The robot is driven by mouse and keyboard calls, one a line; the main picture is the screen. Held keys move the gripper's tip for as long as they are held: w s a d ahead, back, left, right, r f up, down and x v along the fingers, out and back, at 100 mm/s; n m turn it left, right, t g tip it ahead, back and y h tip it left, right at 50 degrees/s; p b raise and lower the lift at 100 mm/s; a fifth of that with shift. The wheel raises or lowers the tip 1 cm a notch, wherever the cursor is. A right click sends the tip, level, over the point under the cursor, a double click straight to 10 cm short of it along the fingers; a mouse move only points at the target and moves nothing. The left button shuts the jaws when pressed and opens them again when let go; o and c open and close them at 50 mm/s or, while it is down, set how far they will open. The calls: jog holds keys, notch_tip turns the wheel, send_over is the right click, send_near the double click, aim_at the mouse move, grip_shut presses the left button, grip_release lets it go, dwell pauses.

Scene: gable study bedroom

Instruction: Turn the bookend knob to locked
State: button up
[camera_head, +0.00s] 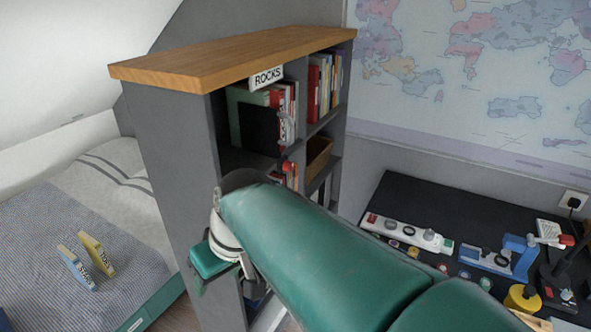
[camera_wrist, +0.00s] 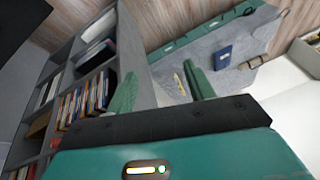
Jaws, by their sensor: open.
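In the head view, a black upright panel (camera_head: 259,130), possibly the bookend, stands in front of books in the upper shelf bay. A small greyish part (camera_head: 284,127) shows at its right edge; I cannot tell whether it is the knob or how it is turned. A small red piece (camera_head: 287,167) shows below, partly behind my arm. My gripper (camera_wrist: 162,72) is open and empty in the wrist view, its two green fingers apart. In the head view it hangs beside the bookcase's near side, low and left of the panel, its fingertips unclear.
A cluttered black desk (camera_head: 440,205) stands right. My arm hides the lower bays.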

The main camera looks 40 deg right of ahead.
jog(key=w+d+f+y, duration=0.1)
jog(key=w+d+y, duration=0.3)
jog(key=w+d, duration=0.4)
jog(key=t, duration=1.3)
send_near(292, 168)
jog(key=x, duration=0.8)
jog(key=shift+w+a, duration=0.1)
jog(key=shift+w, duration=0.2)
jog(key=c, duration=1)
